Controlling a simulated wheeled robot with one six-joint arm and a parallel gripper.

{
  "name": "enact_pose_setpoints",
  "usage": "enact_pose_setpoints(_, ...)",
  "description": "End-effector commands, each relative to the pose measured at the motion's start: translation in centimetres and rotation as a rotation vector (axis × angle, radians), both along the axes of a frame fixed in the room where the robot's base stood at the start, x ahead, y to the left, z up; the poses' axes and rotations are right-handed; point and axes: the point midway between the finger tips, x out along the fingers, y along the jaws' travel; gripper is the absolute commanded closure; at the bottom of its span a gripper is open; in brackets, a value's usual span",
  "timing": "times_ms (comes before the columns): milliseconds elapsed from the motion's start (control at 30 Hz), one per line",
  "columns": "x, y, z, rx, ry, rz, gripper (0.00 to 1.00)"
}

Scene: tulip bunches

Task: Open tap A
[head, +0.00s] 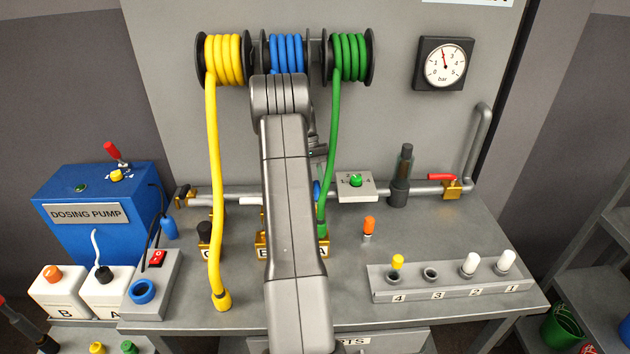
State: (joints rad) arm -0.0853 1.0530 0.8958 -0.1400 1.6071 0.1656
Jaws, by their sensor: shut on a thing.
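Tap A (323,246) is a brass fitting on the bench, just right of my arm, with its A label in front. The green hose (332,150) hangs from its reel down to it. A small blue part (316,189) shows above tap A at the edge of my arm; I cannot tell whether it is the tap's handle. Only a dark sliver of my gripper (318,152) shows beside my arm. Its fingertips are hidden. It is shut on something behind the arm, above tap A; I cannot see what.
The yellow hose (213,180) hangs left of my arm, its end on the bench. Tap B (262,246) is partly covered by my arm. The pipe (333,192) carries a red-handled valve (443,179). A numbered rack (450,283) stands front right. A blue dosing pump (100,208) stands left.

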Motion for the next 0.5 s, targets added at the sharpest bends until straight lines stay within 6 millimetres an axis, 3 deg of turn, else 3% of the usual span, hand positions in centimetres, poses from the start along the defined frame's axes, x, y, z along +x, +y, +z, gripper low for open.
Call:
enact_pose_setpoints(200, 0.07, -0.07, 0.16, -0.003, -0.004, -0.003, 1.0)
enact_pose_setpoints(233, 0.07, -0.08, 0.16, -0.003, -0.004, -0.003, 0.76)
enact_pose_setpoints(300, 0.06, -0.07, 0.16, -0.002, -0.002, -0.002, 0.63)
enact_pose_setpoints(333, 0.05, -0.07, 0.15, -0.002, -0.002, -0.002, 0.59)
enact_pose_setpoints(500, 0.03, -0.06, 0.08, -0.002, -0.001, -0.001, 0.59)
